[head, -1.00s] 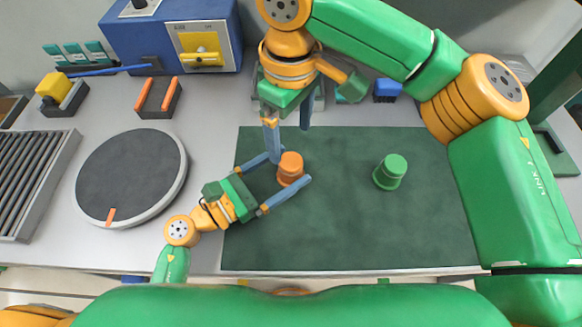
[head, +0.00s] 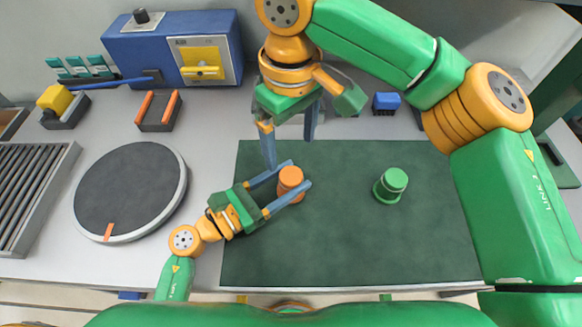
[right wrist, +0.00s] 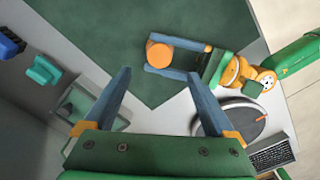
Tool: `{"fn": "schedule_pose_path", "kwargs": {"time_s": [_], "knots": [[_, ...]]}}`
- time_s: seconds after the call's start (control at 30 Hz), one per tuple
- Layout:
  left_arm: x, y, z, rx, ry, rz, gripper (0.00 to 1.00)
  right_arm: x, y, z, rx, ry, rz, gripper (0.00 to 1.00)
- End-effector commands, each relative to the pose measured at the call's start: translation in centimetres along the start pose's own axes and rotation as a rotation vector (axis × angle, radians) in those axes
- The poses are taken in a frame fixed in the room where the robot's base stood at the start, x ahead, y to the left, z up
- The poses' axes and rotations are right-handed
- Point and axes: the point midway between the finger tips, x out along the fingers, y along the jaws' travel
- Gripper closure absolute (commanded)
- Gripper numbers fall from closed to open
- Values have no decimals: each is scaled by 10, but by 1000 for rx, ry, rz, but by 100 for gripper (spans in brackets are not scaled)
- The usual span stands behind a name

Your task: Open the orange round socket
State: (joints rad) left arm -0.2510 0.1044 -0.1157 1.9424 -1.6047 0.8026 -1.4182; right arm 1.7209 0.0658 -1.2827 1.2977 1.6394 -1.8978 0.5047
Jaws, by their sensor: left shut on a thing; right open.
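The orange round socket (head: 290,183) stands on the dark green mat, near its left side. My left gripper (head: 293,180) is shut on it from the lower left, one finger on each side. The socket also shows in the right wrist view (right wrist: 160,54), held between the left gripper's fingers. My right gripper (head: 291,148) is open and empty, above and behind the socket in the head view. In the right wrist view its two fingers (right wrist: 163,95) are spread wide, with only mat and bench between them. A green round socket (head: 391,185) stands on the mat to the right.
The dark green mat (head: 340,245) is mostly clear. A round grey turntable (head: 130,190) lies left of my left gripper, with a roller conveyor (head: 32,200) beyond it. A blue machine (head: 150,50) and an orange-pronged holder (head: 158,111) stand at the back. A small blue block (head: 386,103) sits behind the mat.

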Motion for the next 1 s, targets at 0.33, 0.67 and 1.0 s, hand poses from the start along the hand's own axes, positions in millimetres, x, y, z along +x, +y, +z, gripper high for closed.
{"fn": "schedule_pose_path", "kwargs": {"time_s": [0.33, 0.67, 1.0], "knots": [[0, 0, -1, 1, 2, 0, 100, -12, -2, 5, 451, -2, -1, 10], [0, 0, -1, 1, 2, 0, 100, 67, -3, 6, 448, -3, -2, 10], [0, 0, -1, 1, 2, 0, 100, 88, -3, 5, 448, 1, -2, 10]]}}
